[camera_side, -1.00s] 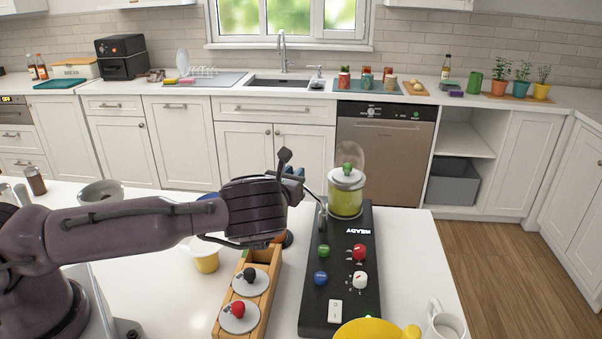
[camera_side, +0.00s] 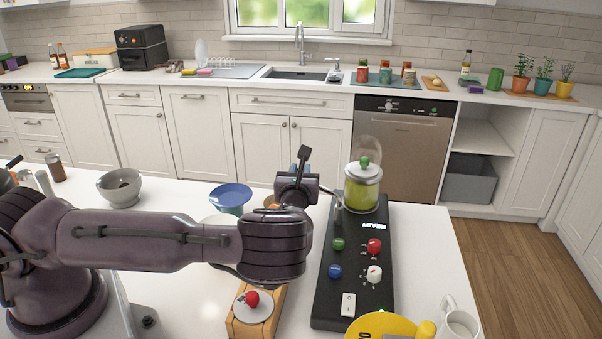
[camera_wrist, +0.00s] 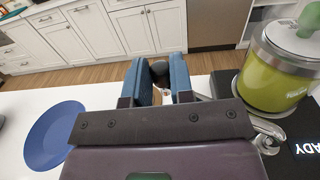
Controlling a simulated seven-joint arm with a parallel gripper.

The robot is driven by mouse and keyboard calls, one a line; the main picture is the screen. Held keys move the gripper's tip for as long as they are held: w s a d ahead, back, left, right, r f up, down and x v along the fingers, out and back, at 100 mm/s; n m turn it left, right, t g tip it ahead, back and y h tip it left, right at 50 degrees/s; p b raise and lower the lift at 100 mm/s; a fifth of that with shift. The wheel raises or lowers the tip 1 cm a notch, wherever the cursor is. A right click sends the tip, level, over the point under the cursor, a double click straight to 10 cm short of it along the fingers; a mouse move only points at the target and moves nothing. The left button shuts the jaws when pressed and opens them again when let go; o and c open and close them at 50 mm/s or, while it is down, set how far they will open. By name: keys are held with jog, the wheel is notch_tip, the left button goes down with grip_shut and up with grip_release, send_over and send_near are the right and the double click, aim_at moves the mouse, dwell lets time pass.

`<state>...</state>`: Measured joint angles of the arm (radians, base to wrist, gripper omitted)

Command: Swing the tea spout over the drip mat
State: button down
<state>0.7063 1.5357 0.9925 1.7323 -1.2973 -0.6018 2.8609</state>
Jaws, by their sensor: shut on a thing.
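My gripper (camera_side: 300,180) is at the left of the tea dispenser, a clear canister of yellow-green tea (camera_side: 362,190) at the far end of a black console (camera_side: 350,270). In the wrist view my gripper's blue fingers (camera_wrist: 158,82) are closed around a small dark knob (camera_wrist: 158,68). It appears to be the end of the tea spout. A metal part of the spout (camera_wrist: 268,135) shows beside the canister's base, and a thin rod (camera_side: 329,193) runs toward my gripper in the side view. The fingers hide most of the spout. I cannot make out the drip mat.
A blue dish (camera_side: 231,195) and a grey bowl (camera_side: 120,188) stand left of my gripper. A wooden box with a red-knobbed lid (camera_side: 254,310) is partly under my arm. A yellow round thing (camera_side: 385,328) and a white mug (camera_side: 460,322) are at the near right.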

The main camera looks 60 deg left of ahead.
jog(key=c, duration=1)
grip_release()
jog(key=shift+d, duration=0.1)
jog(key=v, duration=1.2)
jog(key=shift+s+d, duration=0.2)
jog(key=shift+s, duration=0.15)
